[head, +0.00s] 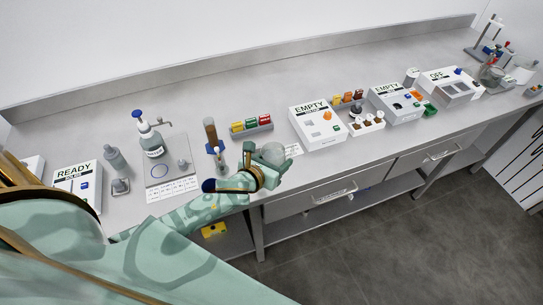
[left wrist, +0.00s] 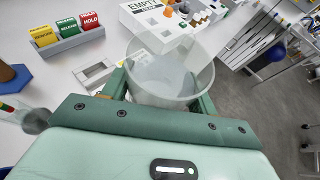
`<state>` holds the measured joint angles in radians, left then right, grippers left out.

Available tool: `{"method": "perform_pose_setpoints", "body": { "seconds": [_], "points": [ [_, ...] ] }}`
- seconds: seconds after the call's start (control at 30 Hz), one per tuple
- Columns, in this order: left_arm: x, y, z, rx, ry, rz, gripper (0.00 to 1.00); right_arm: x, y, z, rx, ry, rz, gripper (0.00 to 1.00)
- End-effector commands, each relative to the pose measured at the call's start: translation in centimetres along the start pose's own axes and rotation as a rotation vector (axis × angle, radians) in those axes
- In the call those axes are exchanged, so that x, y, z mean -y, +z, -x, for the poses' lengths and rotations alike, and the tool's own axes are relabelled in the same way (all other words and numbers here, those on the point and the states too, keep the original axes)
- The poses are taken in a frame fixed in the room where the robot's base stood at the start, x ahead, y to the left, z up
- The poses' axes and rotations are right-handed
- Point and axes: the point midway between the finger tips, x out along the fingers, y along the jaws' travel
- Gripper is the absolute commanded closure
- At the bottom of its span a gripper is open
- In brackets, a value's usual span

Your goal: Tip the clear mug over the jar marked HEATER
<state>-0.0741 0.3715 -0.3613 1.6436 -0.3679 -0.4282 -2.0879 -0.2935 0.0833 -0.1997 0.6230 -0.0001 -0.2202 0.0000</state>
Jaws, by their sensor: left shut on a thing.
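My left gripper (head: 256,174) is shut on the clear mug (head: 272,153) and holds it at the bench's front edge. In the left wrist view the clear mug (left wrist: 170,72) sits between the two green fingers, its wide mouth toward the camera. It looks roughly upright there; I cannot tell what is in it. I cannot read HEATER on any jar. A bottle with a blue top (head: 152,143) stands to the left of the gripper, its label too small to read. My right gripper is not in view.
A READY box (head: 76,182) stands at the left. Two EMPTY boxes (head: 318,127) (head: 396,103) and an OFF box (head: 452,84) stand to the right. A tray of coloured blocks (head: 251,127) lies behind the mug. The back of the bench is clear.

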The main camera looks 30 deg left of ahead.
Motion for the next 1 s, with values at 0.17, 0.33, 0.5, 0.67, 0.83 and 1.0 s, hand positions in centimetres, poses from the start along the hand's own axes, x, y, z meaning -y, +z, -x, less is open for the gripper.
{"method": "perform_pose_setpoints", "body": {
  "seconds": [0.17, 0.33, 0.5, 0.67, 0.83, 1.0],
  "points": [
    [0.4, -0.8, -0.3, 0.002, -0.047, 0.116, 0.66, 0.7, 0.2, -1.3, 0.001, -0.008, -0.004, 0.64],
    [0.8, -1.3, -0.6, 0.003, -0.091, 0.221, 0.66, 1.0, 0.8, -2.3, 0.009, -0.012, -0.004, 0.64],
    [1.0, -1.9, -0.8, 0.004, -0.117, 0.284, 0.66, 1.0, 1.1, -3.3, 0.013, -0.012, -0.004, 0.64],
    [1.1, -2.5, -1.1, 0.005, -0.136, 0.330, 0.66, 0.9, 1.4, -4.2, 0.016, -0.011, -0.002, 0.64],
    [1.1, -3.2, -1.4, 0.005, -0.156, 0.379, 0.66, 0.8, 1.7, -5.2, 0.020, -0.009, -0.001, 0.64],
    [1.2, -3.8, -1.6, 0.005, -0.175, 0.424, 0.66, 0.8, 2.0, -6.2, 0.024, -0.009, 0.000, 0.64]
  ]
}}
